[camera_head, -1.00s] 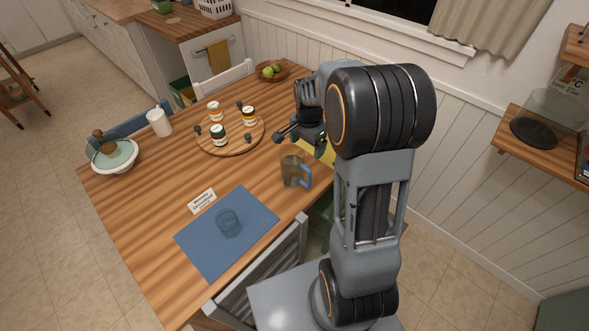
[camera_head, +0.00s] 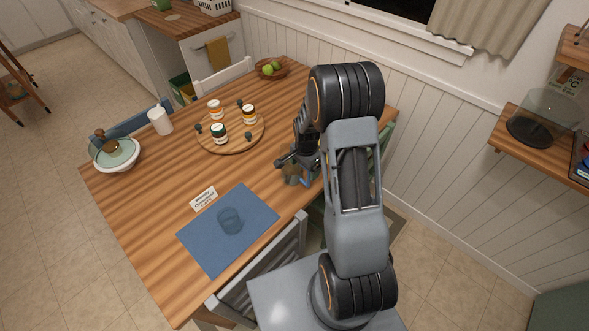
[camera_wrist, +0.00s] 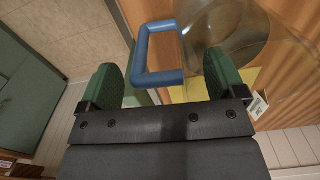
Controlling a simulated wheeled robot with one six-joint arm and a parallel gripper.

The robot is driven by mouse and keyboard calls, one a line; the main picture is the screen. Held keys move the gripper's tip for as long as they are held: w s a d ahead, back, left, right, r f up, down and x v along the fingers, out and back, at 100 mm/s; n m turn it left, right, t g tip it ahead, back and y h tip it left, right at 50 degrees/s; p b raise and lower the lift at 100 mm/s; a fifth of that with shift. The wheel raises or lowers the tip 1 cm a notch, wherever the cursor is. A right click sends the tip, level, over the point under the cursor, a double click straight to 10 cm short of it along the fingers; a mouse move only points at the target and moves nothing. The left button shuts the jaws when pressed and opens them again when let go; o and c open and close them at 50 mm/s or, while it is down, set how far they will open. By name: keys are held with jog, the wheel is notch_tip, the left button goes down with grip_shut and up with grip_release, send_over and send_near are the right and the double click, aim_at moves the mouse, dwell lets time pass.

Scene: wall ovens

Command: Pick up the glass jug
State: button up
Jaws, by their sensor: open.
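The glass jug (camera_head: 292,174) stands on the wooden table near its right edge, partly hidden behind my gripper in the head view. It is clear glass with a blue handle. In the wrist view the blue handle (camera_wrist: 153,52) lies between my two green finger pads, and the jug's round glass body (camera_wrist: 232,30) is beyond the right finger. My gripper (camera_wrist: 160,83) is open, with a gap on each side of the handle. In the head view my gripper (camera_head: 298,157) is right over the jug.
A blue mat (camera_head: 215,248) with a drinking glass (camera_head: 230,221) lies in front. A round board (camera_head: 236,146) with jars is farther back. A lidded white bowl (camera_head: 116,164) is at left. Chairs surround the table.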

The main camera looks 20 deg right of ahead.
jog(key=shift+f, duration=0.95)
jog(key=shift+c, duration=0.5)
jog(key=c, duration=1.5)
jog(key=shift+r, duration=0.25)
jog(key=shift+c, duration=0.2)
